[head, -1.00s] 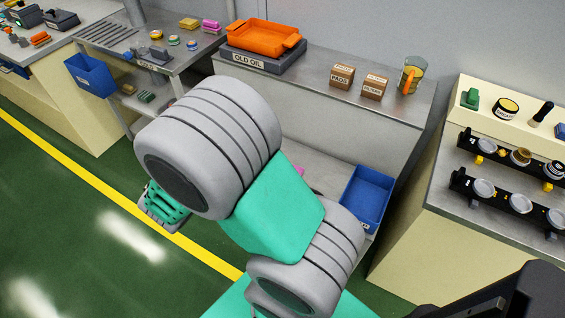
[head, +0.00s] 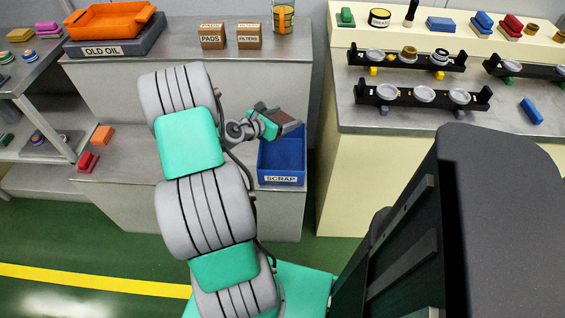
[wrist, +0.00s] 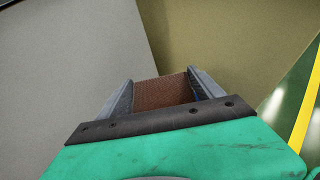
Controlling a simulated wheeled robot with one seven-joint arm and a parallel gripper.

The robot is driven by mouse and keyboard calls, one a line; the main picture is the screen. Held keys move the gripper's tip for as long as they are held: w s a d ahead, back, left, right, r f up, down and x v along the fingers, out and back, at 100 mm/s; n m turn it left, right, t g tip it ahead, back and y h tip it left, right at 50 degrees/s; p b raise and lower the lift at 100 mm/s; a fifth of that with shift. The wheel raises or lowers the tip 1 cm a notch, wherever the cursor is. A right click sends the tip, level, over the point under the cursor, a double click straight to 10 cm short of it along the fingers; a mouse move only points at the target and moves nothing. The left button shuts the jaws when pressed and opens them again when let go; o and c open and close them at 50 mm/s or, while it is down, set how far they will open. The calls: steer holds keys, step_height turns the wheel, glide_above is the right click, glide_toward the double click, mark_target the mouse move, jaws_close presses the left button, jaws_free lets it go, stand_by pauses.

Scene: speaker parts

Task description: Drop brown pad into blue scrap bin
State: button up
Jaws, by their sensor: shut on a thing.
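My gripper (head: 277,122) is at the end of the arm, above the blue scrap bin (head: 281,181) in the head view. It is shut on the brown pad (head: 288,124). In the wrist view the brown pad (wrist: 161,92) sits between the two fingers of my gripper (wrist: 163,90). The bin carries a label reading SCRAP and stands at the right end of the lower shelf. The gripper and pad cover part of the bin's opening in the head view. The bin does not show clearly in the wrist view.
An orange tray (head: 110,20) sits on the OLD OIL base at the upper left. PADS (head: 212,36) and FILTERS (head: 249,36) boxes stand on the upper counter. Red (head: 88,162) and orange (head: 102,136) blocks lie on the lower shelf. A cream bench (head: 365,185) stands right of the bin.

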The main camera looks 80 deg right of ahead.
steer(key=s, duration=0.1)
steer(key=s+f+g, duration=0.1)
steer(key=shift+s+d+m+y, duration=0.25)
steer(key=shift+s+m+y, duration=0.05)
steer(key=shift+m, duration=0.1)
step_height(320, 180, down, 6)
steer(key=b, duration=0.6)
steer(key=shift+b, duration=0.4)
steer(key=shift+r, duration=0.1)
steer(key=o, duration=1.4)
steer(key=shift+c, duration=0.2)
steer(key=shift+w, duration=0.1)
steer(key=p+v, duration=0.2)
steer(key=v, duration=0.6)
